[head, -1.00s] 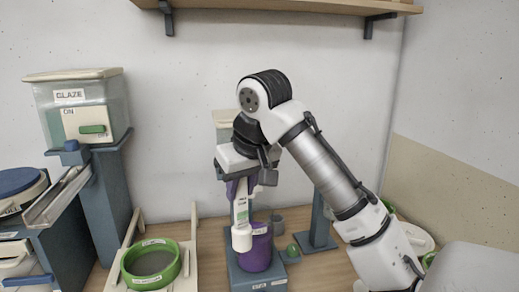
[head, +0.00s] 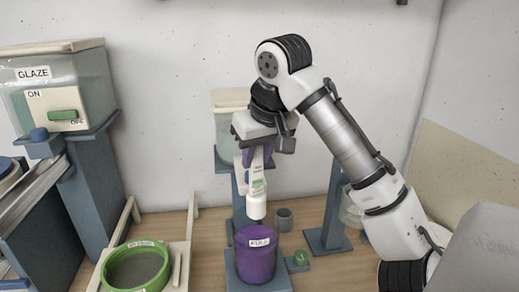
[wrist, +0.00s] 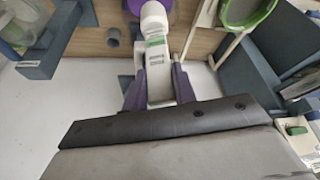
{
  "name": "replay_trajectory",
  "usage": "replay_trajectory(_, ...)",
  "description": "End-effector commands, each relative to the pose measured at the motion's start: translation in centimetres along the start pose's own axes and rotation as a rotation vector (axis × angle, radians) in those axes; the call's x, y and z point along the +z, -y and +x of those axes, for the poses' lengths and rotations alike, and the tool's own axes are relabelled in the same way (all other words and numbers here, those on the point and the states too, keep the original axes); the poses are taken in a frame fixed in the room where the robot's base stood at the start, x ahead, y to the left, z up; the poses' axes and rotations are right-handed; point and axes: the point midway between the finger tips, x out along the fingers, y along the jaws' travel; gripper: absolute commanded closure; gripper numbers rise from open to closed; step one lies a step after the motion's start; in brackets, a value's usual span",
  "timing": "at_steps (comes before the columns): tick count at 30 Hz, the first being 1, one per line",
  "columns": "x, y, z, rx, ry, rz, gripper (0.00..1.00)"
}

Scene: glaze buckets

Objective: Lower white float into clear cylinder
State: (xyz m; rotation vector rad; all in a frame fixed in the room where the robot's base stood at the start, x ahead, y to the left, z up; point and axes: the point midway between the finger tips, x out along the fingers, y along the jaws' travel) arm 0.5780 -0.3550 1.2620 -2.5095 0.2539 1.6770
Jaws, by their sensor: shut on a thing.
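The white float (head: 257,206) hangs upright from my gripper (head: 257,165), a long pale body with a green mark and a rounded lower end. In the wrist view my gripper's purple fingers (wrist: 159,88) are shut on the white float (wrist: 155,42). In the head view the float's lower end shows just above the purple bucket (head: 256,262); I cannot tell whether it is directly over it. A clear vessel (head: 351,212), perhaps the clear cylinder, stands at the right, partly hidden by my arm.
A grey cup (head: 284,220) and a small green knob (head: 300,258) are near the purple bucket. A green-rimmed sieve (head: 137,267) sits on a pale rack at the left. A glaze tank (head: 60,90) stands on a blue stand. Blue posts rise behind.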

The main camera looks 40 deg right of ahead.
Motion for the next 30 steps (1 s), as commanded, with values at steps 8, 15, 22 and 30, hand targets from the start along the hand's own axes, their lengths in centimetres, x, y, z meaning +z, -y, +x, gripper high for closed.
replay_trajectory(8, 0.6, 0.0, 1.5, 0.001, -0.001, 0.0, 1.0)
replay_trajectory(15, 1.3, 0.0, 3.1, 0.002, 0.0, 0.001, 1.0)
replay_trajectory(22, 1.9, 0.0, 4.6, 0.001, -0.001, 0.0, 1.0)
replay_trajectory(30, 2.6, 0.0, 6.3, 0.002, -0.001, 0.001, 1.0)
